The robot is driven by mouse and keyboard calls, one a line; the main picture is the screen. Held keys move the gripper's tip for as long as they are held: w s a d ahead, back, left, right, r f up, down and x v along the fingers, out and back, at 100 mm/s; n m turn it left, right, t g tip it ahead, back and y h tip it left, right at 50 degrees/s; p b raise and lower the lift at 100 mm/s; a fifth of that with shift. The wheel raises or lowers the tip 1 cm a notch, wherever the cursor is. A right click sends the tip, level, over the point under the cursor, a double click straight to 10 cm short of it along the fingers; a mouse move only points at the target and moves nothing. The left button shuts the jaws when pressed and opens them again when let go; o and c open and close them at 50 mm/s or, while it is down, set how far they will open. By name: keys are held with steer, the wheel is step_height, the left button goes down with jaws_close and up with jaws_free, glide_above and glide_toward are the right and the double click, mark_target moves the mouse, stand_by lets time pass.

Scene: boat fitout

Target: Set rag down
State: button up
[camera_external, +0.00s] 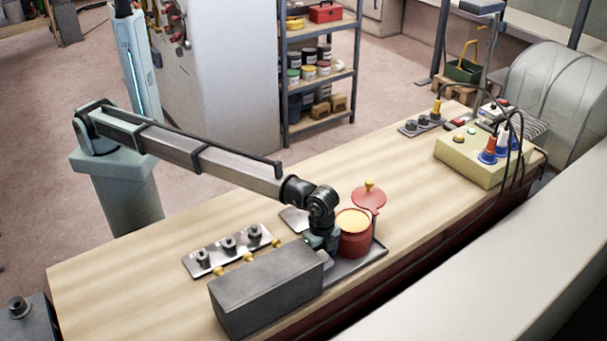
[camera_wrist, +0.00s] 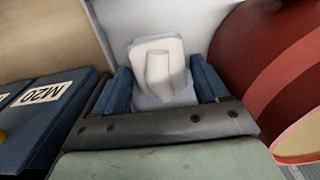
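In the wrist view the rag (camera_wrist: 158,72) is a pale, folded cloth with a raised ridge. It lies between the two blue fingers of my gripper (camera_wrist: 165,88). The fingers stand apart, and the ridge is narrower than the gap, with space on both sides. The rag's wider lower part comes close to the fingers; I cannot tell whether it touches them. In the external view my gripper (camera_external: 318,245) is low over the bench, between the grey box and the red pot. The rag is hidden there.
The red pot (camera_external: 354,240) with a yellow top stands close on the right, on a dark tray (camera_external: 362,264). A red lid (camera_external: 369,198) is behind it. The grey box (camera_external: 268,290) and a plate with knobs (camera_external: 229,249) are left.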

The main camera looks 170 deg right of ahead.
mark_target(320, 254)
step_height(320, 254, up, 12)
steer(key=shift+r, duration=0.15)
stand_by(0.5)
steer(key=shift+c, duration=0.3)
stand_by(0.9)
